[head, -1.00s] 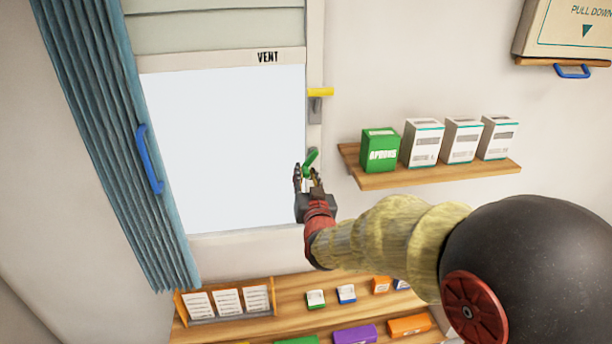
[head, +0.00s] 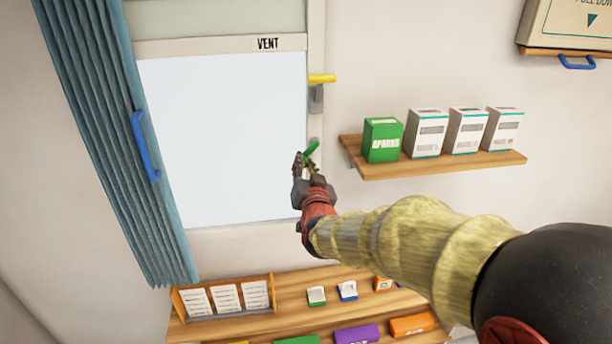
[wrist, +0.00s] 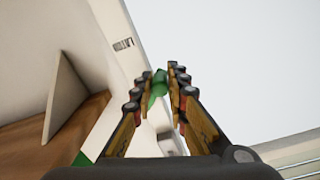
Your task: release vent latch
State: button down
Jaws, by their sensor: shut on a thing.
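A small green latch handle (head: 312,148) sits on the right side of the window frame, below a yellow handle (head: 321,78) on a grey mount. The green handle slants up to the right. My gripper (head: 306,161) is at its lower end, with the fingers shut on it. In the wrist view the green handle (wrist: 158,84) lies between the fingertips of my gripper (wrist: 159,80). The fingers hide part of the handle. The window pane (head: 225,140) under the word VENT looks closed.
A shelf (head: 440,166) with a green box (head: 382,140) and white boxes is to the right of my gripper. A blue curtain (head: 105,140) hangs at the left. A wooden counter (head: 290,292) with cards and small boxes is below.

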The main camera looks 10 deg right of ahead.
jog(key=m+b, duration=0.1)
jog(key=b, duration=0.1)
jog(key=m+b, duration=0.1)
jog(key=b, duration=0.1)
jog(key=shift+a+r, duration=0.3)
jog(key=shift+a, duration=0.1)
jog(key=shift+r+m+b, duration=0.35)
jog(key=shift+m, duration=0.25)
jog(key=c, duration=1.8)
grip_release()
jog(key=shift+o, duration=0.3)
jog(key=shift+a, duration=0.1)
jog(key=s, duration=1.2)
jog(key=shift+a, duration=0.1)
